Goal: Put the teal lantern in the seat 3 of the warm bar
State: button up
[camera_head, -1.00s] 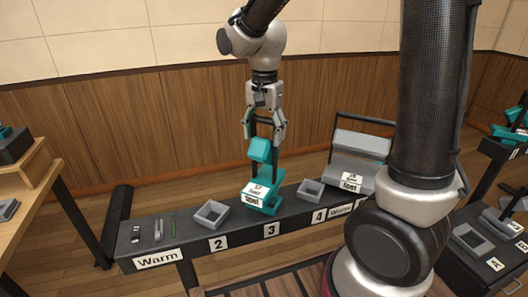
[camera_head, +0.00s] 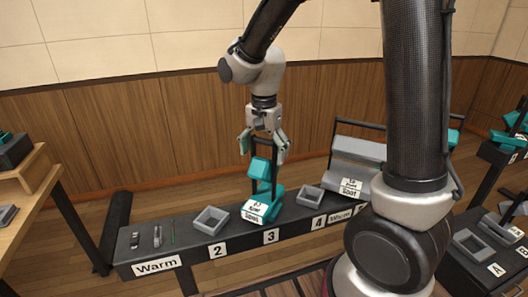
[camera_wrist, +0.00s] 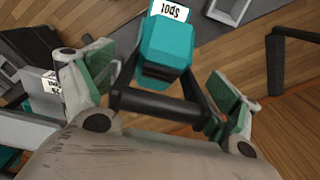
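The teal lantern (camera_head: 260,170), with a white "Spot" label on its base and a black handle frame, stands upright on the warm bar (camera_head: 190,262) above the number 3. Its base hides the seat 3 socket, so I cannot see how deep it sits. My gripper (camera_head: 263,147) is above the lantern with its fingers apart on either side of the handle. In the wrist view, the teal lantern (camera_wrist: 168,50) and its black handle lie between the spread, green-padded fingers of my gripper (camera_wrist: 165,100), with gaps visible on both sides.
Empty grey sockets stand beside it, at seat 2 (camera_head: 211,220) and seat 4 (camera_head: 310,196). A grey lantern (camera_head: 358,162) stands farther right on the bar. Small tools (camera_head: 157,236) lie at the left end. A wooden table (camera_head: 30,205) is at the left.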

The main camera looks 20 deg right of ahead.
notch_tip(320, 180, up, 12)
jog(key=shift+f, duration=0.1)
jog(key=shift+d+r, duration=0.1)
jog(key=shift+r, duration=0.15)
jog(key=s+d+r+n+t, duration=0.1)
jog(key=s+d+n+t, duration=0.3)
jog(key=s+d+n, duration=0.5)
jog(key=s+d, duration=0.5)
jog(key=s, duration=0.5)
jog(key=shift+d, duration=0.35)
jog(key=shift+r, duration=0.1)
